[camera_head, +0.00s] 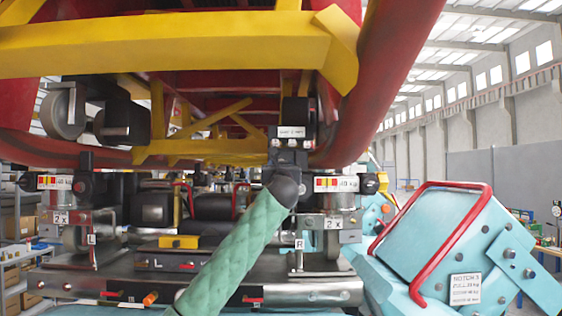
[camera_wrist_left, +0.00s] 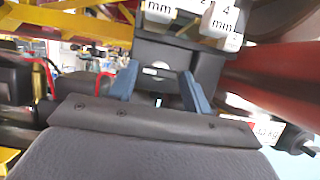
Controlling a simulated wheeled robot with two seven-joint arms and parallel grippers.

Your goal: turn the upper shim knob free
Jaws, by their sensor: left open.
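My left gripper (camera_head: 288,158) is raised under the coaster car at the end of a green-sleeved arm. In the left wrist view its two blue fingers (camera_wrist_left: 159,78) are open and apart. A dark block (camera_wrist_left: 152,52) with a small pale slot lies beyond and between the fingertips; I cannot tell whether they touch it. White tabs marked in mm (camera_wrist_left: 222,22) show above it. In the head view a dark block with a small white label (camera_head: 291,132) is just above the gripper. I cannot pick out the upper shim knob for certain. My right gripper is out of view.
The car's red tube (camera_head: 392,70) and yellow beam (camera_head: 170,45) hang close overhead. A teal box (camera_head: 440,235) with a red handle stands at the right. A metal bench (camera_head: 325,290) with labelled fittings lies below. Shelves (camera_head: 20,262) stand at the far left.

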